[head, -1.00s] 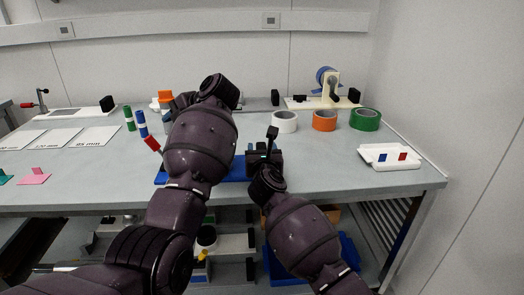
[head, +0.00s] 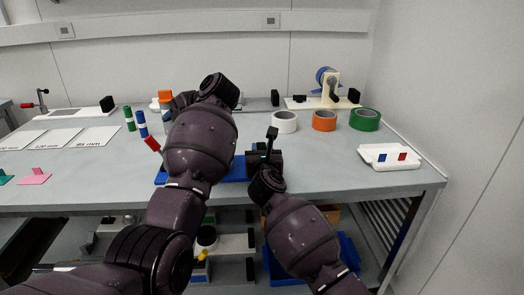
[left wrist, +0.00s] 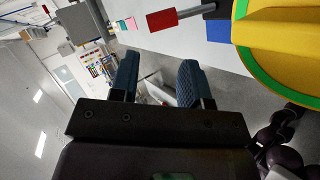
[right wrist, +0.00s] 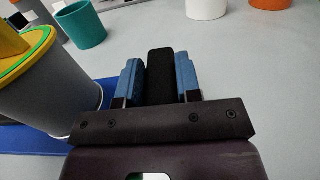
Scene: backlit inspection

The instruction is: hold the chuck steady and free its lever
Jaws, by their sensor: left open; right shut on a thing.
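The chuck (right wrist: 45,90) is a grey cylinder with a yellow and green top, standing over a blue base (right wrist: 30,140) in the right wrist view. My left arm hides it in the head view. Its yellow top (left wrist: 285,45) fills the upper right of the left wrist view. A lever with a red grip (left wrist: 163,19) and grey rod reaches out beside it; the red grip also shows tilted in the head view (head: 152,144). My left gripper (left wrist: 157,80) is open and empty, apart from the red grip. My right gripper (right wrist: 158,75) is shut on a black bar (right wrist: 160,70) beside the chuck.
White (head: 285,122), orange (head: 324,121) and green (head: 365,120) tape rolls stand behind on the right. A white tray (head: 391,165) with small blocks lies at the right edge. Green and blue cylinders stand left of my left arm. The bench front right is clear.

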